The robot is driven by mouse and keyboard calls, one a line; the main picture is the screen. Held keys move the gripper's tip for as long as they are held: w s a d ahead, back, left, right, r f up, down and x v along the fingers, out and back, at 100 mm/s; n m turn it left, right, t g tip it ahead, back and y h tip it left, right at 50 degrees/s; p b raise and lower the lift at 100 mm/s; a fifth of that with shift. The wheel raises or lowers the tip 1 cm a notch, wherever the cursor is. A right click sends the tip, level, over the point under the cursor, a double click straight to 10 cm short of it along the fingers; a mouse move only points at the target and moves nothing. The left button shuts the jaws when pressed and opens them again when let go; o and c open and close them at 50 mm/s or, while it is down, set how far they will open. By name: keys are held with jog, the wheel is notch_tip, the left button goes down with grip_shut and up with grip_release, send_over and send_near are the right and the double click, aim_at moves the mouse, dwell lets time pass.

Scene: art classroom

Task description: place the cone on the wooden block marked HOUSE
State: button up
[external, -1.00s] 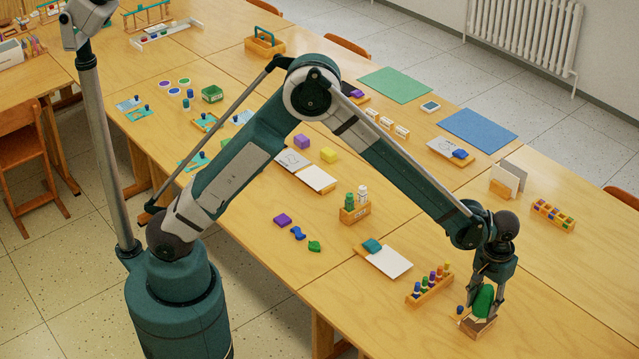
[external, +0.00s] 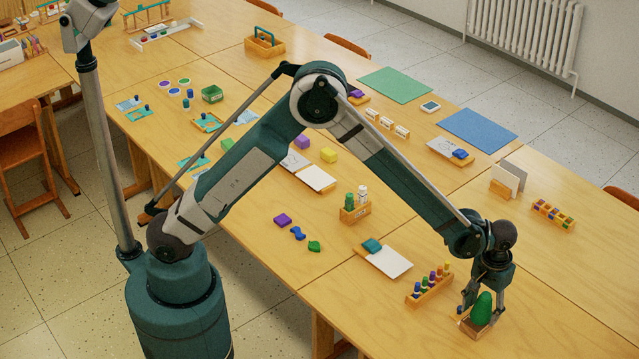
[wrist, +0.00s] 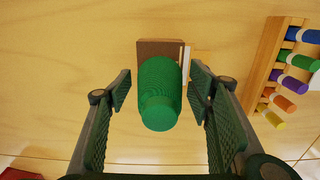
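The green cone (external: 483,304) has a rounded top and stands upright on a wooden block (external: 478,329) near the table's front right. In the wrist view the cone (wrist: 159,92) rests on the brown block (wrist: 154,47), which has a white strip along one side. No HOUSE lettering can be read. My gripper (external: 482,311) is open around the cone. In the wrist view my gripper (wrist: 161,90) shows a clear gap between the cone and each finger pad.
A wooden rack of coloured pegs (external: 430,286) stands just left of the block and also shows in the wrist view (wrist: 280,70). A small blue piece (external: 460,310) lies beside the block. A white board (external: 390,263) lies farther left. The table right of the block is clear.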

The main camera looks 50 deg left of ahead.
aim_at(485, 294)
jog(key=shift+r, duration=0.15)
notch_tip(485, 294, up, 12)
jog(key=shift+p, duration=0.8)
dwell(0.6)
jog(key=shift+a+r, duration=0.15)
jog(key=shift+a, duration=0.05)
jog(key=s+a+r+t, duration=0.1)
jog(key=a+r, duration=0.6)
jog(key=a, duration=0.5)
jog(key=s+a+r+t+h, duration=0.1)
jog(key=a+r, duration=0.5)
jog(key=a, duration=0.5)
jog(key=s+a+r+t, duration=0.1)
jog(key=a+r, duration=0.6)
jog(key=a, duration=0.5)
jog(key=s+a+t, duration=0.2)
jog(key=s+a, duration=0.7)
jog(key=a, duration=0.3)
jog(key=s+a+t+y, duration=0.1)
jog(key=s+a+t, duration=0.1)
jog(key=s+a, duration=0.8)
jog(key=a, duration=0.2)
jog(key=shift+s+a+f, duration=0.25)
jog(key=shift+a, duration=0.05)
